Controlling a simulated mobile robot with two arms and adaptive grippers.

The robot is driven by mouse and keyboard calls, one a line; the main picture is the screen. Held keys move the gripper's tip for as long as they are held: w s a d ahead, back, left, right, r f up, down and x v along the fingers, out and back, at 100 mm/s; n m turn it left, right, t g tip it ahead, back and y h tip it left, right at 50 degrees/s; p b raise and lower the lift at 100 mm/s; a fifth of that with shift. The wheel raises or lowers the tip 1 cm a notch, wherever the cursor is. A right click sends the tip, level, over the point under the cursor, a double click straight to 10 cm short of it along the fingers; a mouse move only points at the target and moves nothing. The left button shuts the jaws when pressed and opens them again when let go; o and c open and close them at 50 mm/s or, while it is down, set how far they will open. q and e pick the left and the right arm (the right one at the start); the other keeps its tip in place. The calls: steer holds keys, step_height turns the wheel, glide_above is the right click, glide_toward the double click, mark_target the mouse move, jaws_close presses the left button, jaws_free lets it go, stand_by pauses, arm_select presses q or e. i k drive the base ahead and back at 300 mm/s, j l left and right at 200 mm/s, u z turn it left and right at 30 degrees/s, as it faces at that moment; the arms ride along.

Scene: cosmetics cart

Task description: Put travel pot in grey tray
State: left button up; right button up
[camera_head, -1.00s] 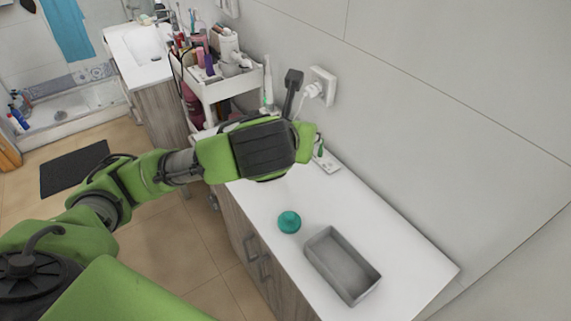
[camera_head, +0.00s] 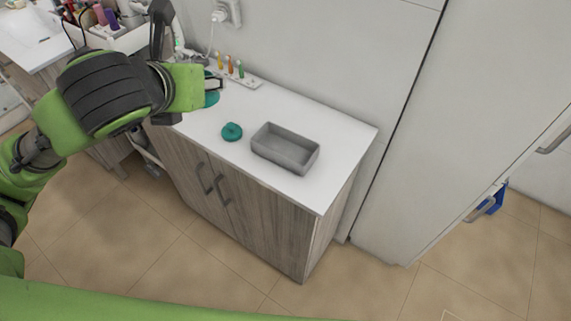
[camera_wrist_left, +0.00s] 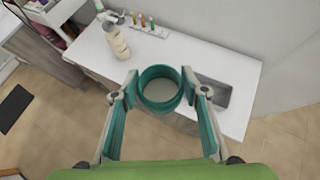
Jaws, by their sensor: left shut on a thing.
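The travel pot (camera_wrist_left: 160,108) is a teal, open round pot with a pale inside, held between the finger pads of my left gripper (camera_wrist_left: 160,88) in the left wrist view. In the head view, my left gripper (camera_head: 214,84) holds the teal pot (camera_head: 211,98) above the left part of the white counter, partly hidden by the hand. The grey tray (camera_head: 285,158) is rectangular and empty on the counter, to the right of the gripper. It also shows in the wrist view (camera_wrist_left: 221,97), right of the pot. My right gripper is in neither view.
A round teal piece (camera_head: 232,132), possibly a lid, lies on the counter left of the tray. A white holder with small coloured bottles (camera_head: 229,68) stands by the wall. A pale bottle (camera_wrist_left: 115,40) stands on the counter (camera_wrist_left: 150,50). A cart is farther left.

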mark_target(284, 152)
steer(key=z, duration=1.2)
steer(key=k+j+z, duration=0.1)
steer(key=j, duration=0.3)
steer(key=k+j, duration=0.2)
steer(key=j, duration=0.2)
steer(key=k+j+z, duration=0.15)
steer(key=j, duration=0.25)
steer(key=k+j, duration=0.15)
steer(key=j, duration=0.2)
steer(key=z, duration=0.05)
